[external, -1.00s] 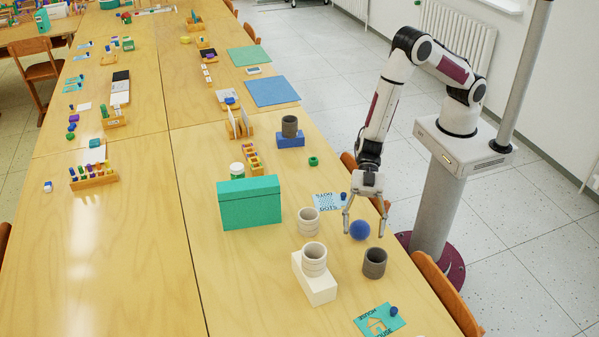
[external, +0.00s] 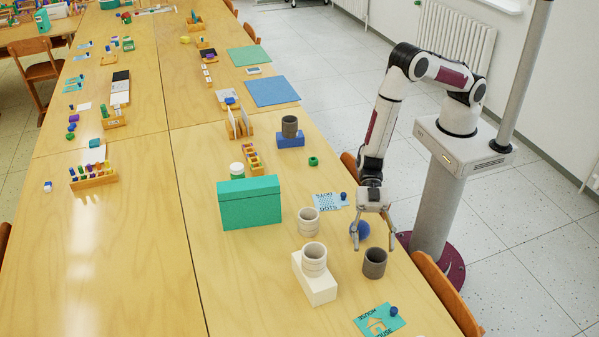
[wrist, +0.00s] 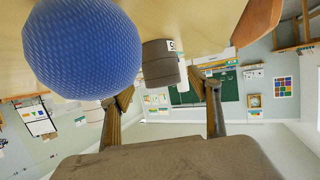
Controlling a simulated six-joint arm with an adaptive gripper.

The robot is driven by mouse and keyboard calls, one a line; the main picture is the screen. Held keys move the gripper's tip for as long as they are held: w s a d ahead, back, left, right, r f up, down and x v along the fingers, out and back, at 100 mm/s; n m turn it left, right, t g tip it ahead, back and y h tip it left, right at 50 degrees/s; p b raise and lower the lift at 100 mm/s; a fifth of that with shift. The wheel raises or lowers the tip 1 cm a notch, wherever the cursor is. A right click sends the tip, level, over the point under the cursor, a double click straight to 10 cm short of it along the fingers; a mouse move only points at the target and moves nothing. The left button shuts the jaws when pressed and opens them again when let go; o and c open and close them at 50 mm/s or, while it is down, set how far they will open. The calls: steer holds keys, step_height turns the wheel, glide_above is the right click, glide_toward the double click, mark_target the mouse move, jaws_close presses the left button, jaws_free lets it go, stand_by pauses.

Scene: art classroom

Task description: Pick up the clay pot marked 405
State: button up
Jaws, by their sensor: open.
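My gripper (external: 374,246) is open and empty, low over the near right of the table. A dark grey pot (external: 375,263) stands upright just in front of its fingertips. In the wrist view this pot (wrist: 160,64) appears beyond and between the open fingers (wrist: 163,95), with a white label on its side that is cut off and unreadable. A pale ribbed pot (external: 308,222) stands on the table to the left. Another pale pot (external: 314,259) stands on a white block (external: 318,287). A second dark pot (external: 290,127) stands on a blue block (external: 291,140). I cannot read 405 on any pot.
A blue textured ball (external: 360,231) lies beside my gripper, partly behind a finger; it looms large in the wrist view (wrist: 82,48). A teal box (external: 250,205) stands farther left. A house card (external: 380,320) lies at the near edge. A chair (external: 446,292) is against the table's right side.

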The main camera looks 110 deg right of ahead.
mark_target(374, 252)
steer(key=shift+w+a+f, duration=0.1)
steer(key=shift+a+f, duration=0.05)
steer(key=shift+a, duration=0.1)
steer(key=shift+a, duration=0.1)
steer(key=shift+f+x, duration=0.2)
steer(key=shift+x, duration=2.25)
steer(key=c, duration=1.3)
